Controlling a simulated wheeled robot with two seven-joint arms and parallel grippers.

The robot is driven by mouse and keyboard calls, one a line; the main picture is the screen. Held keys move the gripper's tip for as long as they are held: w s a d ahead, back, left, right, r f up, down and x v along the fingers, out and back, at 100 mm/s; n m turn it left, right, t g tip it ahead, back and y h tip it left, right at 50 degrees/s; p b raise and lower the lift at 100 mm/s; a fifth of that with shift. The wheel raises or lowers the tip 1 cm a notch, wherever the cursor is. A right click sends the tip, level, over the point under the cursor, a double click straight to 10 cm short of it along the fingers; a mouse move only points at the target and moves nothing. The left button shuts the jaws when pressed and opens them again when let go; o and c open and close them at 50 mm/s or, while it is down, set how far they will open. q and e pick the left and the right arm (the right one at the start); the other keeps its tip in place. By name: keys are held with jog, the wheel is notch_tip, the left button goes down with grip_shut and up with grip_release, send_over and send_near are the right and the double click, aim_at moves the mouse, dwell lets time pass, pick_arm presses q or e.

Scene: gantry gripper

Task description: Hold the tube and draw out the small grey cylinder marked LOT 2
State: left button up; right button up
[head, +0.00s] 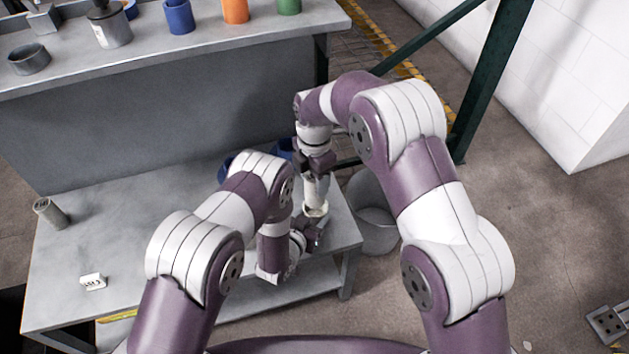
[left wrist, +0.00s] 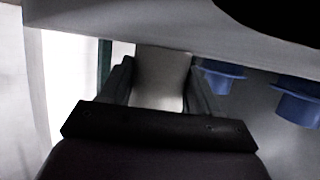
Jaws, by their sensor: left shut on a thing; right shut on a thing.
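My left gripper (head: 314,228) is low, over the right end of the lower table, and shut on the pale tube (head: 316,211). In the left wrist view the tube (left wrist: 160,80) is a plain pale-grey surface between both fingers (left wrist: 160,95). My right gripper (head: 316,163) is directly above and points down. It is shut on the top of a slim grey cylinder (head: 315,188), which stands roughly upright in line above the tube. No marking is readable on it. Whether its lower end is still inside the tube cannot be told.
Another grey cylinder (head: 50,213) stands at the table's left, with a small white label block (head: 93,281) nearer, its print too small to read. Blue cups (left wrist: 222,78) are behind the grippers. A grey bin (head: 372,215) stands on the floor right of the table (head: 130,240).

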jog(key=shift+r, duration=0.25)
dwell(0.3)
jog(key=shift+r, duration=1.45)
pick_arm(q)
jog(key=o, duration=1.1)
